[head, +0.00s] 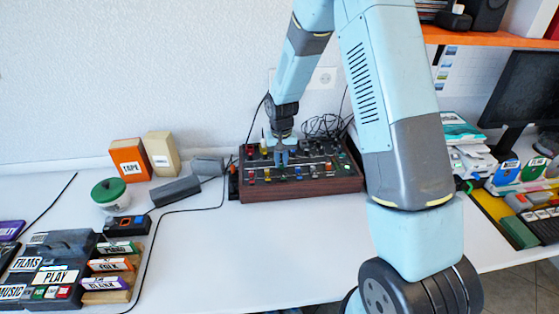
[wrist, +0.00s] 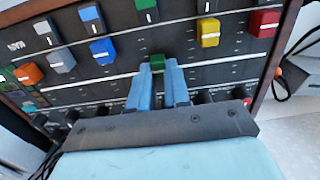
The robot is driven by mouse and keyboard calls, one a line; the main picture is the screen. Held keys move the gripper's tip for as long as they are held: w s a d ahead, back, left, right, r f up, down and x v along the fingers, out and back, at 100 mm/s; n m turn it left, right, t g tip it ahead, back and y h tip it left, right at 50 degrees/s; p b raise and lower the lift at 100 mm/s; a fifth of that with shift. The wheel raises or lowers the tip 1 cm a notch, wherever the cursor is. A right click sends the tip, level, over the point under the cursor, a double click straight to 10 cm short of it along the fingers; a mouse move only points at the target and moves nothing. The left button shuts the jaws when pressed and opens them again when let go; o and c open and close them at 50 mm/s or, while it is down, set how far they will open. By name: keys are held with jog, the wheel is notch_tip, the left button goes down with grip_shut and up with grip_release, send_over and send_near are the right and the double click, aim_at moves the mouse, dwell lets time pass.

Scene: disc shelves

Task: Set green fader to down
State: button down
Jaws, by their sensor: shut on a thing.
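The control box (head: 318,187) is a dark panel with wooden sides and rows of coloured faders, standing on the white table. My gripper (head: 281,160) points down onto the panel. In the wrist view, the blue fingers of my gripper (wrist: 157,82) are shut on a small green fader (wrist: 157,62). It lies between a yellow fader (wrist: 209,32) and a blue fader (wrist: 103,50). The fingers hide part of its slot. Another green fader (wrist: 146,5) shows at the top edge of the wrist view, apart from my gripper.
A red fader (wrist: 263,22) and an orange fader (wrist: 28,73) are farther along the row.

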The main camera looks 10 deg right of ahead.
aim_at(282, 173)
dwell(0.4)
jog(key=shift+s, duration=1.45)
jog(key=c, duration=1.1)
grip_release()
jog(key=shift+r, duration=0.1)
notch_tip(282, 173, up, 14)
jog(key=shift+f, duration=0.2)
